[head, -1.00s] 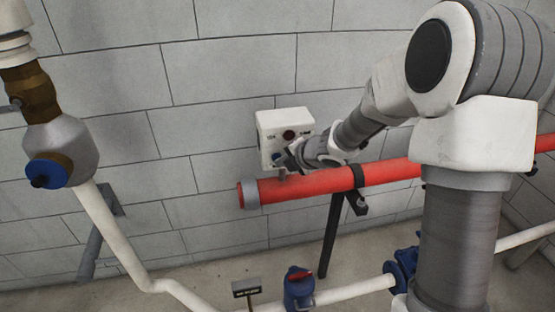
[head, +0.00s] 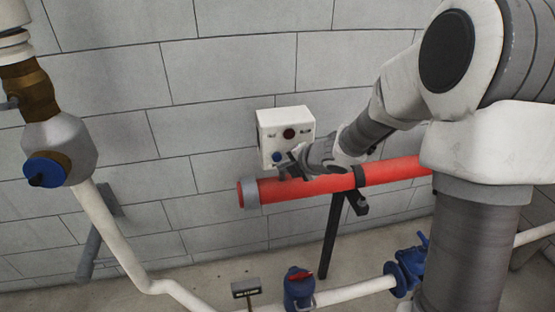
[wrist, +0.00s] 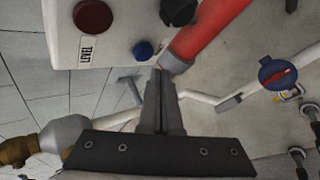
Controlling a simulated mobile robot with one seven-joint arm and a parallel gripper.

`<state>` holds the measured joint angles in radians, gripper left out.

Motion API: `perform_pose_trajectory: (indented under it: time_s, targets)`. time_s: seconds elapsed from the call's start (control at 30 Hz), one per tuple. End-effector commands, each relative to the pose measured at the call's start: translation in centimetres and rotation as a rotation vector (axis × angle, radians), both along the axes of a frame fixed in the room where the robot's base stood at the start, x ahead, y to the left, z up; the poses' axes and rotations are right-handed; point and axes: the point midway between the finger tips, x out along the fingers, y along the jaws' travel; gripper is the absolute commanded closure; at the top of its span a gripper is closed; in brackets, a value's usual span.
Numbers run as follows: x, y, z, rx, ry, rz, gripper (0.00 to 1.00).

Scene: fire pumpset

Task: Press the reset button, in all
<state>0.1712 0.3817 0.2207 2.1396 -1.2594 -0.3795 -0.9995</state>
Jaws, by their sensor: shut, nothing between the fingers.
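A white control box (head: 274,126) is on the grey block wall above the red pipe. Its face carries a dark red round part (head: 289,134) and a small blue button (head: 278,157) low on the left. In the wrist view the blue button (wrist: 143,50) is just beyond and slightly left of my fingertips, with a visible gap. A black knob (wrist: 178,10) is on the same face. No button's lettering reads clearly as reset. My gripper (wrist: 158,72) is shut and empty; in the head view it (head: 286,166) is just below and right of the blue button.
A red pipe (head: 320,185) runs close under the box and my gripper, on a black stand (head: 331,240). White pipes with blue valves (head: 299,288) run near the floor. A brass and grey fitting (head: 60,152) stands at the left.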

Motion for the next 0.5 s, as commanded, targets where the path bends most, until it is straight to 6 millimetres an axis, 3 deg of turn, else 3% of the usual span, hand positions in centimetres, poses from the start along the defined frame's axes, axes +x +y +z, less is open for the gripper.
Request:
perform_pose_trajectory:
  time_s: [0.3,0.5]
  targets:
    - [-3.2,-0.7,-0.1,-0.001,-0.001,-0.001,1.00]
    - [-4.1,-0.9,0.0,-0.001,-0.001,-0.001,1.00]
